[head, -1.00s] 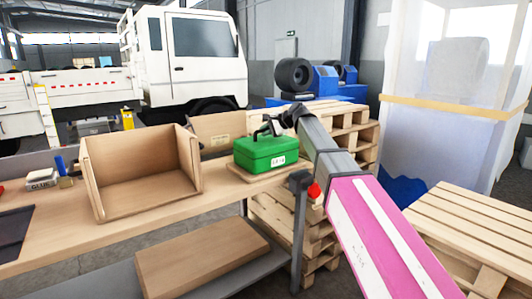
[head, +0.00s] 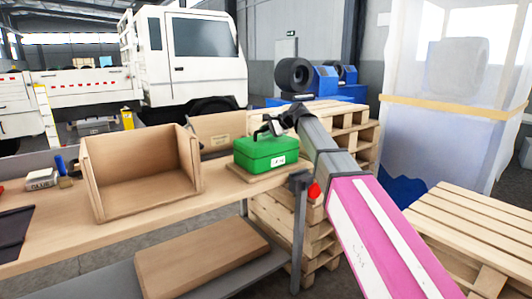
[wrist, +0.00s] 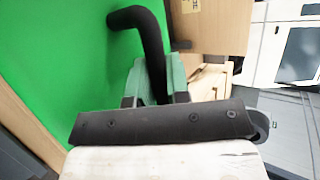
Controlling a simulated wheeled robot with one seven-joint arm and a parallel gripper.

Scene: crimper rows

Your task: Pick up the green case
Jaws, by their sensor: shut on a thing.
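The green case (head: 265,153) has a black handle on top and a white label on its front. It sits on a thin wooden board (head: 245,175) near the right end of the workbench, and I see no clear gap under it. My gripper (head: 268,127) is at the top of the case, shut on its handle. In the wrist view, the green case (wrist: 60,70) fills the left side. Its bent black handle (wrist: 147,35) runs down between the fingers of my gripper (wrist: 158,80). The handle's lower part is hidden by the gripper.
An open wooden box (head: 140,185) stands left of the case on the workbench (head: 215,203). Stacked pallets (head: 355,135) stand behind and right of the case. A lower shelf holds a wooden panel (head: 200,262).

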